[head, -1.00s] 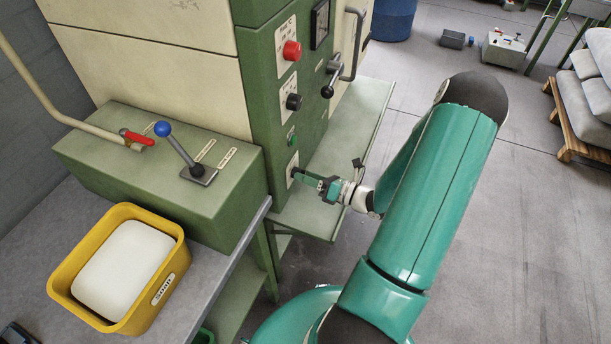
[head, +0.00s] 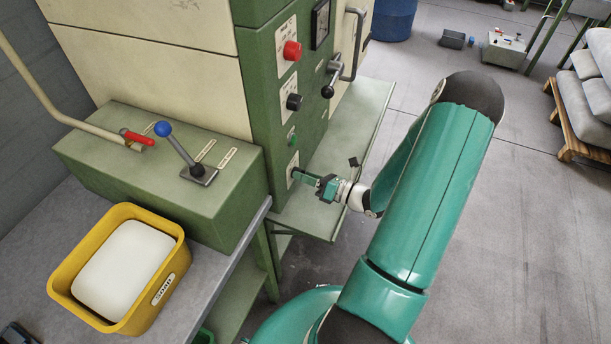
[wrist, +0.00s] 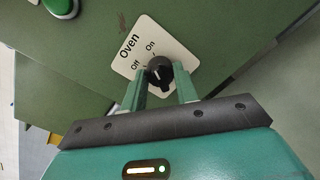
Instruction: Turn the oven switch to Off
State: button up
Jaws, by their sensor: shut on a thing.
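The oven switch (wrist: 158,72) is a black round knob with a white pointer mark, on a cream plate (wrist: 174,46) marked Oven, Off and On. In the wrist view, Off is at the knob's left and On is above it. The small mark sits between the two words; which one it points at is hard to tell. My gripper (wrist: 163,90) has one green finger on each side of the knob and is shut on it. In the head view my gripper (head: 300,174) reaches the plate (head: 292,166) low on the green panel, and its fingers mostly hide the knob.
Above the plate are a green button (head: 291,138), a black knob (head: 294,102), a red button (head: 292,50) and a lever (head: 329,90). A green shelf (head: 345,150) lies beside and behind my gripper. At left is a yellow soap bin (head: 182,255).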

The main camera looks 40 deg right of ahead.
jog(key=n, duration=1.1)
jog(key=shift+n+y, duration=0.3)
jog(key=shift+n, duration=0.1)
dwell(0.3)
jog(key=o, duration=1)
jog(key=shift+c, duration=0.2)
jog(key=shift+s, duration=0.1)
jog(key=v, duration=1.3)
jog(key=shift+s+d+f, duration=0.2)
jog(key=shift+s+f, duration=0.1)
